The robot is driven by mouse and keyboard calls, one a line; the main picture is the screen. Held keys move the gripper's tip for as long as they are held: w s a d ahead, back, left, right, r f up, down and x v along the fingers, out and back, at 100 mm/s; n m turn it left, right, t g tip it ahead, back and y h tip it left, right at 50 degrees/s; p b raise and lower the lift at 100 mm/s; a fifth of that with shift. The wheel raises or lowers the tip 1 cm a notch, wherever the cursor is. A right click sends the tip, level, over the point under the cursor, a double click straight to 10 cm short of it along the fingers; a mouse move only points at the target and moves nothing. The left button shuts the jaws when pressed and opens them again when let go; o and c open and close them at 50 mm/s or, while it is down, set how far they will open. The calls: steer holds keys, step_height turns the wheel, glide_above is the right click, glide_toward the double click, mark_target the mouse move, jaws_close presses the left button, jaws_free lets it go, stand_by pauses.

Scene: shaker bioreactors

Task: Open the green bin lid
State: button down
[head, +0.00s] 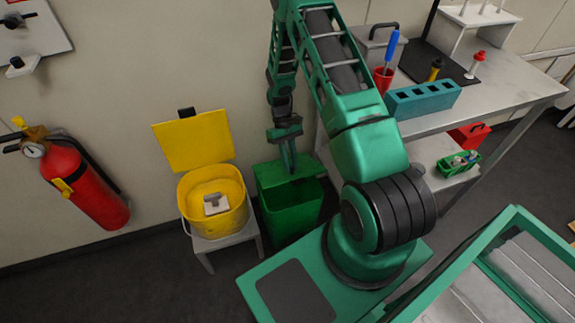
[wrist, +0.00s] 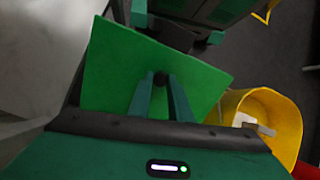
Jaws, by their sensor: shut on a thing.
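The green bin (head: 290,216) stands on the floor against the wall, right of the yellow bin. Its green lid (head: 268,172) looks raised and tilted at the back, with a dark opening showing below it. In the wrist view the lid (wrist: 112,68) is a flat green plate filling the middle. My gripper (head: 290,168) reaches down to the lid from above. In the wrist view my gripper (wrist: 160,82) is shut on the small dark lid knob (wrist: 160,79). The exact lid angle is hard to tell because my fingers partly cover it.
The yellow bin (head: 212,222), with its lid (head: 194,142) up and a pale object (head: 215,204) inside, sits on a low stool close left. A red fire extinguisher (head: 88,185) hangs at far left. A grey workbench (head: 515,85) with lab items stands at right.

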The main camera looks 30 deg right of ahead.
steer(key=c, duration=1.6)
jaws_free()
steer(key=shift+v, duration=3.7)
